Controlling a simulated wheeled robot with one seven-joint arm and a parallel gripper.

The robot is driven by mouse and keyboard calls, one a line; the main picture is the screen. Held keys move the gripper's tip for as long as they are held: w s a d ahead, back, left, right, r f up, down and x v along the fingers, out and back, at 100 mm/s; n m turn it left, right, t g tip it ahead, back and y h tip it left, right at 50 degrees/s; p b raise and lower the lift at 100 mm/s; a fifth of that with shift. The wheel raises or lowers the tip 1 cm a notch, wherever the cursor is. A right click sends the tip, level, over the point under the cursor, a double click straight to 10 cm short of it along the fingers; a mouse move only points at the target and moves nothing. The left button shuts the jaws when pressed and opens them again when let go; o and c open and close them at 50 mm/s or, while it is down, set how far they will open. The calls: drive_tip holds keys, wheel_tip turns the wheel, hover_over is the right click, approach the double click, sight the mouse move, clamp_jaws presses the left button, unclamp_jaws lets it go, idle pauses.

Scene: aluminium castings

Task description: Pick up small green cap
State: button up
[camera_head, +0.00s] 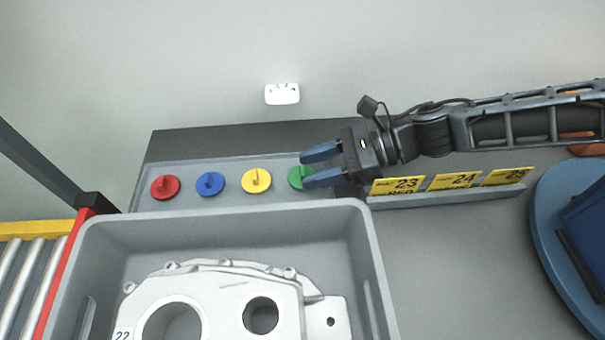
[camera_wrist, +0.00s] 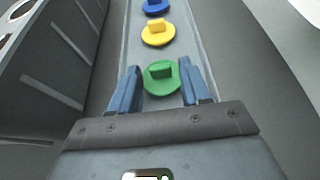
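The small green cap (camera_head: 299,178) is a round disc with a raised grip tab, at the right end of a row of caps on a grey tray. In the wrist view the green cap (camera_wrist: 162,77) lies between the tips of my gripper's blue fingers, with its tab in line with the gap. My gripper (camera_head: 311,167) is open, with one finger on each side of the cap. In the wrist view my gripper (camera_wrist: 161,80) shows no clear contact with it. The finger and wrist hide part of the cap in the head view.
Yellow (camera_head: 256,181), blue (camera_head: 210,184) and red (camera_head: 165,187) caps lie left of the green one on the grey tray (camera_head: 230,202). A deep grey crate (camera_head: 372,262) with a metal casting (camera_head: 215,290) stands in front. Yellow number cards (camera_head: 455,181) stand to the right.

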clamp_jaws()
idle(0.3)
